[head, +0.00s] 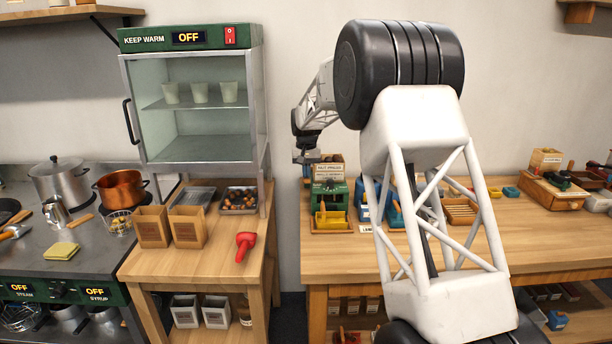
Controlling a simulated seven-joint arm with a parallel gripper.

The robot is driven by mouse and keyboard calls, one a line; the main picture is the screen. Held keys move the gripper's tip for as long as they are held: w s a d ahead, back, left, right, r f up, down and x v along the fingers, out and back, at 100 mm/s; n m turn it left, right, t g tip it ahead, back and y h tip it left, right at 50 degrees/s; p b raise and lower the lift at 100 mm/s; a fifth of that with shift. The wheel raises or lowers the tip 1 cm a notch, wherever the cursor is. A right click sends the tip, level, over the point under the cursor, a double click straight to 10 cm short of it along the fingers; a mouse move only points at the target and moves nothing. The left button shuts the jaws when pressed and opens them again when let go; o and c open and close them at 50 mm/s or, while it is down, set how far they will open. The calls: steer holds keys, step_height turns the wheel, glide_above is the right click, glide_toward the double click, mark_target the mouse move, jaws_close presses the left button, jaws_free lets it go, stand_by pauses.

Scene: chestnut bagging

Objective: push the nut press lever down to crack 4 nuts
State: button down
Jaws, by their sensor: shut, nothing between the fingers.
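The nut press (337,193) is a small green machine with a "NUT PRESS" label, at the left end of the right-hand wooden bench. A yellow part in a wooden tray (331,229) sits at its front. I cannot make out its lever, and I cannot see any nut in it. My gripper (306,159) is at the upper left of the press, close to its label in the picture. It is shut and empty; whether it touches the press is too small to tell. A dark tray of brown nuts (240,199) is on the left wooden table.
My arm hides part of the right bench (540,248). Two wooden boxes (152,227) and a red tool (245,244) are on the left table, below the warming cabinet (190,120). A gap separates table and bench. Pots stand on the stove at left.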

steer(key=shift+f, duration=1.25)
steer(key=shift+s+f, duration=0.2)
steer(key=shift+f, duration=0.85)
steer(key=shift+s+f, duration=0.2)
steer(key=shift+f, duration=1.05)
step_height(320, 180, up, 9)
glide_above(306, 183)
steer(key=w, duration=0.3)
steer(key=shift+s, duration=0.2)
